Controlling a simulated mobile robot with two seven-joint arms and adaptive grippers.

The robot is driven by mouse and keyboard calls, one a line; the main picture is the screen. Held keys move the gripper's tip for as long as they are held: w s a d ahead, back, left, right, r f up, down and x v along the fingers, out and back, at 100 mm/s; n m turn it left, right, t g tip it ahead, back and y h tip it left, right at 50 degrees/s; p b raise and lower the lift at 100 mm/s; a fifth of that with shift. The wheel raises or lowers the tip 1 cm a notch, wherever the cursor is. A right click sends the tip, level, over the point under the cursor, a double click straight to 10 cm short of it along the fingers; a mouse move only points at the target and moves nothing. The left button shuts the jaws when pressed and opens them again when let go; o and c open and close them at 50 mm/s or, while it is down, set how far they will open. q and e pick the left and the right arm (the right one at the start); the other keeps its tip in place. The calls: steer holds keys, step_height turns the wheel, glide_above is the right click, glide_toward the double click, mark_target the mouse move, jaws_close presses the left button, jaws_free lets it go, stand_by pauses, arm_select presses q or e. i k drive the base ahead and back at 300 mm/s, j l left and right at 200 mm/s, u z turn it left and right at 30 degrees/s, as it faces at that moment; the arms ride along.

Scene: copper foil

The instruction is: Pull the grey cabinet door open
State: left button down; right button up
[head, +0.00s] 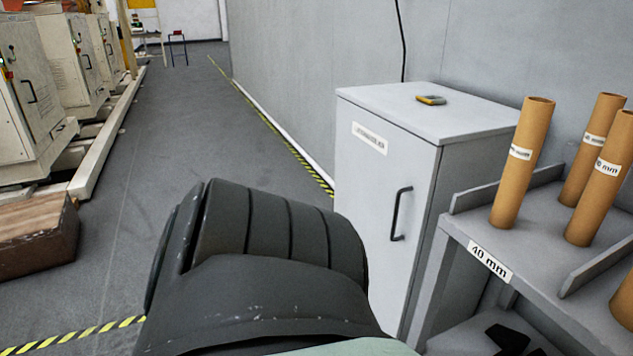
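The grey cabinet (480,160) stands against the wall right of centre. Its door (375,215) faces left toward the aisle, appears closed, and carries a white label near the top. A dark vertical bar handle (400,213) sits near the door's right edge, with nothing touching it. A large dark link of my own arm fills the lower middle and covers the door's lower left part. Black angular parts at the bottom right edge look like my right gripper (512,337), cut off by the frame; its fingers cannot be made out. My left gripper is not seen.
A yellow-grey device (431,100) lies on the cabinet top. A grey rack (470,218) with several cardboard tubes (522,165) stands close at the cabinet's right. Machines (30,100) and a brown block (35,235) line the left. The aisle floor (180,140) between is clear.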

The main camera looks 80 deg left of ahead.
mark_target(386, 173)
steer(key=u, duration=1.8)
steer(key=k+u, duration=0.1)
steer(key=u, duration=0.25)
